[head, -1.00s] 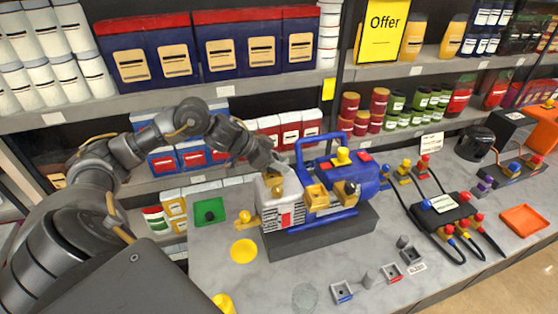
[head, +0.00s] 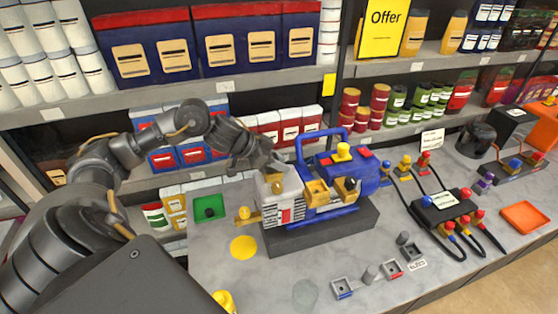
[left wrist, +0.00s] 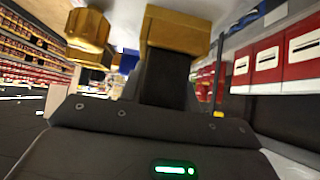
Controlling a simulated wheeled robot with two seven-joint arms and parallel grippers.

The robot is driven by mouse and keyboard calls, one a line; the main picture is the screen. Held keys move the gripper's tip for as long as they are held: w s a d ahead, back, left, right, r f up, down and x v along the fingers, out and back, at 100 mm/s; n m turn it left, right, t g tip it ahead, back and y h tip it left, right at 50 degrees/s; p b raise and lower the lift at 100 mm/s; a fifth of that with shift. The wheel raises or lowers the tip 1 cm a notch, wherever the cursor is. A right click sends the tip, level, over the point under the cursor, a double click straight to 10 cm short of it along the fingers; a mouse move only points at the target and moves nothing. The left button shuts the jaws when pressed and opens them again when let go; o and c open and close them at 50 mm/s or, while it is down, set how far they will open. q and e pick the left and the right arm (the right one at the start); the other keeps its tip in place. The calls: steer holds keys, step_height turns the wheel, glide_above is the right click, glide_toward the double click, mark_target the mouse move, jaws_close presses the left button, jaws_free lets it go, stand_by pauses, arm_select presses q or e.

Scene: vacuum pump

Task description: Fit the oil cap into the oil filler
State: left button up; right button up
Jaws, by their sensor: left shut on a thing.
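The blue vacuum pump (head: 372,172) stands on a dark base on the counter, with a pale ribbed block (head: 283,208) at its left end. My left gripper (head: 276,178) is over the top of this block, shut on a small brass-coloured piece that seems to be the oil cap (head: 277,188). In the left wrist view a brass-coloured block (left wrist: 175,30) shows beyond a dark finger, and a hexagonal brass-coloured part (left wrist: 88,32) is to its left. The oil filler's opening is hidden, and I cannot tell whether the cap touches it. My right gripper is not in view.
Small grey holders (head: 342,287) lie in front. A black box with cables (head: 440,211) and an orange tray (head: 525,216) are right. Stocked shelves stand behind.

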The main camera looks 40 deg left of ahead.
arm_select(q)
steer(key=shift+f, duration=0.25)
steer(key=o, duration=1.1)
steer(key=shift+f, duration=0.1)
steer(key=shift+o, duration=0.2)
steer(key=shift+s, duration=0.1)
steer(key=b+v, duration=0.4)
steer(key=v, duration=0.4)
steer(key=shift+s+a+f, duration=0.15)
steer(key=shift+s+f, duration=0.05)
steer(key=shift+s, duration=0.05)
steer(key=r+b, duration=0.1)
steer(key=s+r+b, duration=0.1)
steer(key=b, duration=0.1)
steer(key=shift+s+a+r+b, duration=0.1)
steer(key=shift+s+a+b, duration=0.05)
steer(key=shift+a+b, duration=0.2)
